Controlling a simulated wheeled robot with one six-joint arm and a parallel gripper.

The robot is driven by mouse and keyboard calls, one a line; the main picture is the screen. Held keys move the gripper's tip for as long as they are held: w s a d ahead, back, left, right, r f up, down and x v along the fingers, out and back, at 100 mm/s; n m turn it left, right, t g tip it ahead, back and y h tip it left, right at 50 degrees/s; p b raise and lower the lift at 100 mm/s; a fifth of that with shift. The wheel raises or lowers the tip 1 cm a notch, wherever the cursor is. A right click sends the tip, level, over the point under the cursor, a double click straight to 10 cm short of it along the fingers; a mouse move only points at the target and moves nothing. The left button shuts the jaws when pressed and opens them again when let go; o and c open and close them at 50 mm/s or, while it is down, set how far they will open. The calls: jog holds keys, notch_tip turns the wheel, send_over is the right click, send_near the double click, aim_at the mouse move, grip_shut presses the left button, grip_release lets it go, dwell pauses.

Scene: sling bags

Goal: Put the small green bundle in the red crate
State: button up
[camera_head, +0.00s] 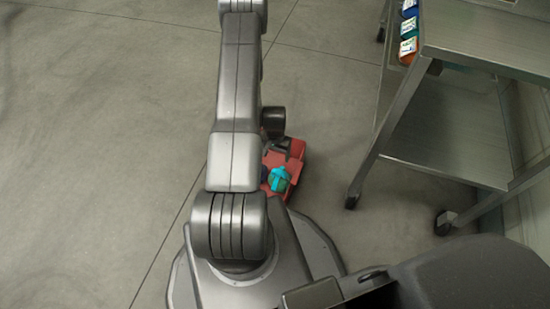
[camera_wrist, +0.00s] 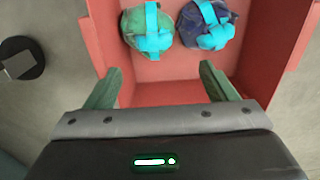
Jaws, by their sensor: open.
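The small green bundle (camera_wrist: 132,22), tied with cyan straps, lies inside the red crate (camera_wrist: 105,30) in the wrist view. A dark blue bundle (camera_wrist: 229,20) with cyan straps lies beside it, to its right. My gripper (camera_wrist: 157,82) is open and empty, its two fingers spread over the near part of the crate, apart from both bundles. In the head view the red crate (camera_head: 297,148) shows to the right of my arm, with the green bundle (camera_head: 275,187) inside. My arm hides part of the crate and my gripper there.
A metal cart (camera_head: 460,45) on casters stands to the right, with several coloured packets (camera_head: 409,28) at its upper left edge. A round dark object (camera_wrist: 20,65) shows left of the crate in the wrist view. The floor on the left is clear.

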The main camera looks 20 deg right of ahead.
jog(key=shift+r+p, duration=0.3)
jog(key=shift+r, duration=1.2)
